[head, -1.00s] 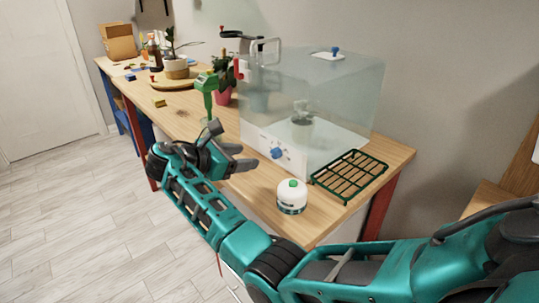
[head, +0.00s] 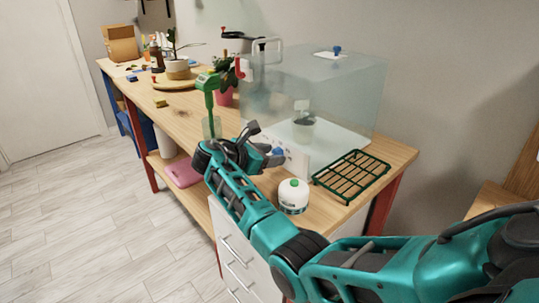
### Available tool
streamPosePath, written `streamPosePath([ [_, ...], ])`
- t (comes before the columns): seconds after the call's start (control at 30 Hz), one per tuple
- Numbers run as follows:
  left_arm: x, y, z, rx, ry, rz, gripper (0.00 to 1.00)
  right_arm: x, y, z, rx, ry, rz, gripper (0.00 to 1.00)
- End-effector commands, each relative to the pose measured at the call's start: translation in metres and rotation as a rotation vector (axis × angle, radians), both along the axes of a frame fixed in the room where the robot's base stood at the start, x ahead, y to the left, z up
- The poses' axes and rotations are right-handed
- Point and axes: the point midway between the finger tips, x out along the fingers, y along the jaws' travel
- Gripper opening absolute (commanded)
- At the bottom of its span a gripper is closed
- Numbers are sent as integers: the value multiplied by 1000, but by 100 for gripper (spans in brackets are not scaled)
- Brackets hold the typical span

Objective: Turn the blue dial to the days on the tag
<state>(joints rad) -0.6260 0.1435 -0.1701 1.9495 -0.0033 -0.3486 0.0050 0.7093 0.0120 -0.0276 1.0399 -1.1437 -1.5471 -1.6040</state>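The blue dial (head: 279,151) is on the white front panel (head: 296,162) of a clear case (head: 345,95), partly hidden by my gripper. My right gripper (head: 266,143) is open in front of the panel, its two fingers apart and close to the dial. I cannot tell whether a finger touches the dial. A white tag-like piece (head: 322,56) with a blue knob lies on top of the case. Its writing is too small to read, and the dial's marks are not legible. My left gripper is not in view.
A green tool (head: 208,100) stands upright left of the gripper, near a pink pot (head: 224,97).

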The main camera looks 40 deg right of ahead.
Motion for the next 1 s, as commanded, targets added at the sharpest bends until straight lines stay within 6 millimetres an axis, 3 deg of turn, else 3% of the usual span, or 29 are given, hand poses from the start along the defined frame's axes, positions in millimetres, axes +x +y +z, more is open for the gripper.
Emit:
streamPosePath([
  [0.5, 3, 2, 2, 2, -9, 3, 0, 0, 0, 0, 0, 0, 0, 1],
  [0.77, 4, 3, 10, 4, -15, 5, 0, -1, 0, 2, 2, -34, 0, 0],
  [1.0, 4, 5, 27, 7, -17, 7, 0, -3, -1, 4, 11, -165, -1, 0],
])
